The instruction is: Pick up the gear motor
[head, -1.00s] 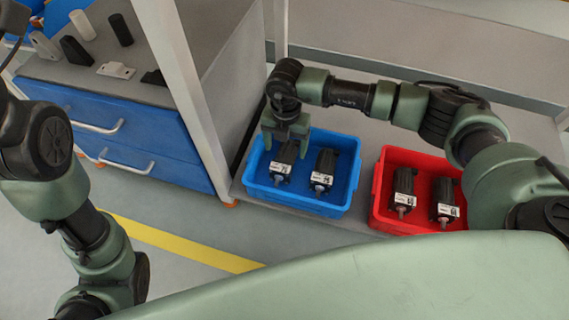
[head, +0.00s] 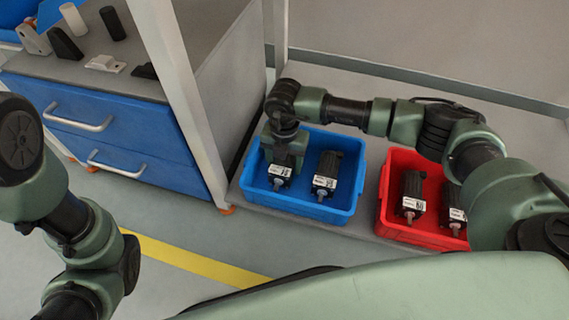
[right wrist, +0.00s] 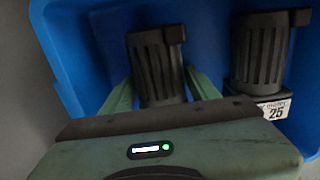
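A dark gear motor with a white label (head: 280,171) stands at the left in the blue bin (head: 335,213). My right gripper (head: 284,157) is down over it and hides its upper part. In the right wrist view its ribbed black body (right wrist: 155,65) is between the two green fingers, with a narrow gap showing beside it, so the gripper looks open around it. A second gear motor (head: 325,172) stands to its right in the same bin; it also shows in the right wrist view (right wrist: 260,50). My left arm is at the left edge; its gripper is out of view.
A red bin (head: 400,232) with two more motors (head: 411,192) stands to the right, partly behind my right arm. A shelf post (head: 180,95) and a blue-drawer cabinet (head: 120,130) with small parts on top are to the left.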

